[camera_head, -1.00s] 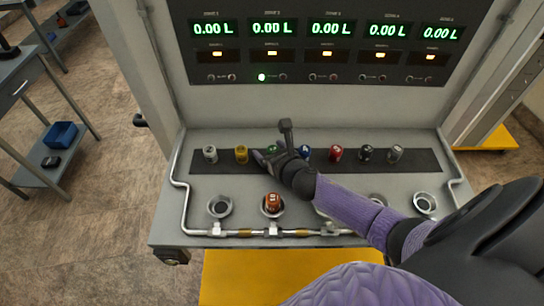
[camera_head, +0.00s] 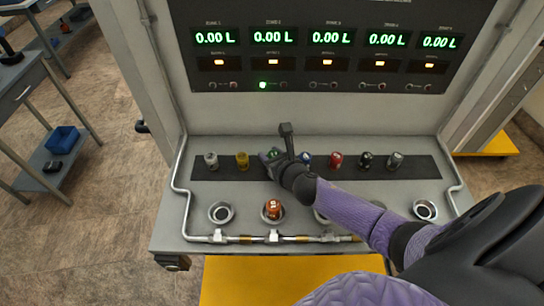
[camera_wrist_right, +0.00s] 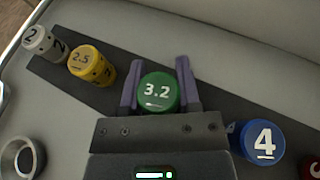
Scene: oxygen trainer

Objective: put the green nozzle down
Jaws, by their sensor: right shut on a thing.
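The green nozzle (camera_wrist_right: 158,92), marked 3.2, is between the fingers of my right gripper (camera_wrist_right: 160,88) in the right wrist view. The gripper is shut on it. In the head view the green nozzle (camera_head: 273,153) shows only in part, since my right gripper (camera_head: 270,156) covers much of it. It is at the dark strip (camera_head: 220,174), in the row between the yellow nozzle (camera_head: 242,161) and the blue nozzle (camera_head: 306,159). I cannot tell whether its base touches the strip. My left gripper is not in view.
A grey nozzle (camera_head: 211,161) is at the left of the row; red (camera_head: 336,160), black (camera_head: 366,160) and grey (camera_head: 395,160) ones are at the right. An orange nozzle (camera_head: 273,208) sits in a front socket. An empty socket (camera_head: 221,213) is left of it.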

